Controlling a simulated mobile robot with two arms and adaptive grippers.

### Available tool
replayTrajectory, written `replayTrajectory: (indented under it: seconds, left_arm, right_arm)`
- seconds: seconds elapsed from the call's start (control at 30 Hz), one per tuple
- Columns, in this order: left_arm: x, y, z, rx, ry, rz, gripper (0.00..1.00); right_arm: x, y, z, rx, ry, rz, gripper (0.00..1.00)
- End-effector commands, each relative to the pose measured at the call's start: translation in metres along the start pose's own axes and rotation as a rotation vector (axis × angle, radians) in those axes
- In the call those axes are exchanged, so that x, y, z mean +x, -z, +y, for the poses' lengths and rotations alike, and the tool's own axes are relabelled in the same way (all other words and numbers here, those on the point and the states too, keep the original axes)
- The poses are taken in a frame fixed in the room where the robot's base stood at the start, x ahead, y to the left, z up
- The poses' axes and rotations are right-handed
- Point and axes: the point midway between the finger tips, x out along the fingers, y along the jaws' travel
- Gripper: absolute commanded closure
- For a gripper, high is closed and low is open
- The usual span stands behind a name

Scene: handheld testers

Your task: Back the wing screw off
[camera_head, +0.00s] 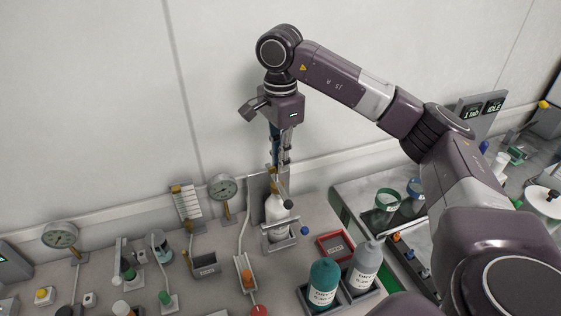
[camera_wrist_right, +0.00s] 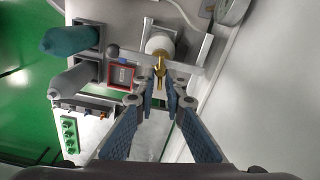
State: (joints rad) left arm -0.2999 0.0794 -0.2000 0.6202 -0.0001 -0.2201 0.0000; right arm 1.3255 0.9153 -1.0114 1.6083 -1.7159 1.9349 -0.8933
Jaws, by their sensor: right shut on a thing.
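The brass wing screw (camera_wrist_right: 160,66) shows in the right wrist view, between the fingertips of my right gripper (camera_wrist_right: 160,82), at the neck end of a white bottle (camera_wrist_right: 159,41). The gripper is shut on the wing screw. In the head view my right gripper (camera_head: 279,165) points straight down over the white bottle (camera_head: 277,214), which stands upright in a grey metal holder (camera_head: 284,245). The wing screw is mostly hidden there by the fingers. My left gripper is in neither view.
A teal bottle (camera_head: 322,284) and a grey bottle (camera_head: 365,267) stand in front, to the right of the holder. A red-framed tray (camera_head: 334,246) lies beside it. Gauges (camera_head: 222,187) and small devices fill the left bench. The wall is close behind.

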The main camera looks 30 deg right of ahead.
Motion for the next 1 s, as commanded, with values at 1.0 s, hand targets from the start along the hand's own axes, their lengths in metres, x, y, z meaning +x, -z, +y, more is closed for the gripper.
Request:
replayTrajectory:
  seconds: [1.0]
  left_arm:
    - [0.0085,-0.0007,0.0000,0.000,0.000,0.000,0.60]
  right_arm:
    - [0.0021,-0.0031,-0.0058,-0.807,-0.004,0.000,1.00]
